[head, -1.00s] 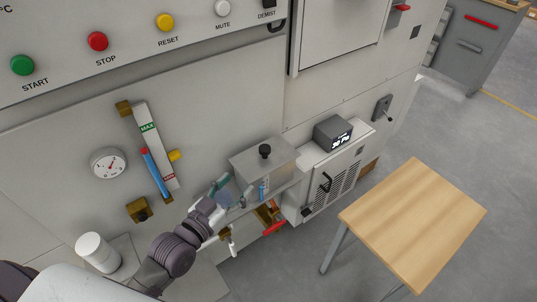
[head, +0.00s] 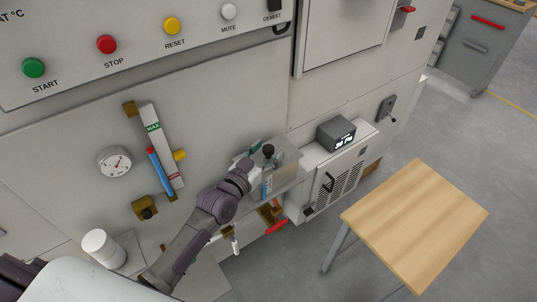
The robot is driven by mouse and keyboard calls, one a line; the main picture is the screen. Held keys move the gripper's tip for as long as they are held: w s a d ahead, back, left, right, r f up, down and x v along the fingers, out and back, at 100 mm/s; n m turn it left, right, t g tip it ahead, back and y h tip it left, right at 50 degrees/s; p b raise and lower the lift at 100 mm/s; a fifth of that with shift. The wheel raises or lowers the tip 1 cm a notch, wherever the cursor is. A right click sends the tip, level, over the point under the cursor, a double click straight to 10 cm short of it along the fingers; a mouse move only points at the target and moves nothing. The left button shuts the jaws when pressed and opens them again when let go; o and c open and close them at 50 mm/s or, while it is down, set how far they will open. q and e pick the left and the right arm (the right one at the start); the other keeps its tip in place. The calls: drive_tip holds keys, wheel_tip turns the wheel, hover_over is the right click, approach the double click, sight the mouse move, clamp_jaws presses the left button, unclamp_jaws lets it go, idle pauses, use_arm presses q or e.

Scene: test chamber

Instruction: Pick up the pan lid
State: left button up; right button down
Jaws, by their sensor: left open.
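The pan lid is the flat grey cover (head: 287,155) with a black knob (head: 268,151), on top of a box-shaped pan (head: 285,178) fixed to the front of the chamber. My left gripper (head: 262,156) reaches in from the lower left and is at the knob, with its fingers apart around or just beside it. The wrist hides the near left part of the lid, and I cannot tell whether the fingers touch the knob. My right gripper is not in view.
A grey display box (head: 335,134) stands on a white cabinet (head: 338,180) to the right. A wooden table (head: 415,222) stands at the lower right. A white cylinder (head: 103,249) is at the lower left. A gauge (head: 115,162) and a level tube (head: 160,150) stick out from the wall.

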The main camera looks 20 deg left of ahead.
use_arm(q)
drive_tip(key=shift+w+d, duration=0.1)
drive_tip(key=shift+w, duration=0.35)
drive_tip(key=shift+s, duration=0.1)
clamp_jaws()
